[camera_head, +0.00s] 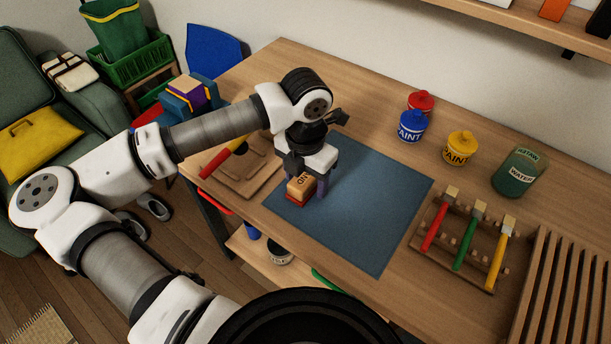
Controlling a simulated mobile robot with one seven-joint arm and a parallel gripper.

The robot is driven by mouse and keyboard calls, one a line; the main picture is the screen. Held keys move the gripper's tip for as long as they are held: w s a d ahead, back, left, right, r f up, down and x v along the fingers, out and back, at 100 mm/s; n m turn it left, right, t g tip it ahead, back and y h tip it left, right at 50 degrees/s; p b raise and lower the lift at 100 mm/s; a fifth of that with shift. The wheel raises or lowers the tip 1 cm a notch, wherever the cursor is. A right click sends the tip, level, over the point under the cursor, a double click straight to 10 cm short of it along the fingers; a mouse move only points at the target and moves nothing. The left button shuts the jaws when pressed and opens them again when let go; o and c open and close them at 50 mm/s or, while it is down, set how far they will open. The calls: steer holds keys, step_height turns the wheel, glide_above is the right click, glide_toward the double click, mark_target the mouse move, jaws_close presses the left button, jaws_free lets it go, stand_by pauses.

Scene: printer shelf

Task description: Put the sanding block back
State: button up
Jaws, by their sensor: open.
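The sanding block (301,187), tan with a red underside and dark lettering, sits on the blue mat (375,215) near the mat's left side. My gripper (308,188) points down over the block. Its jaws are open, with a dark finger to the right of the block and the other mostly hidden behind it. I cannot tell whether the fingers touch the block. A wooden tray (262,188) lies left of the mat, partly hidden by my arm.
A brush rack (456,262) and slatted rack (568,290) are right. The mat's right part is clear.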

mark_target(306, 176)
step_height(306, 176, up, 12)
steer(key=b, duration=0.1)
steer(key=shift+r, duration=0.15)
stand_by(0.3)
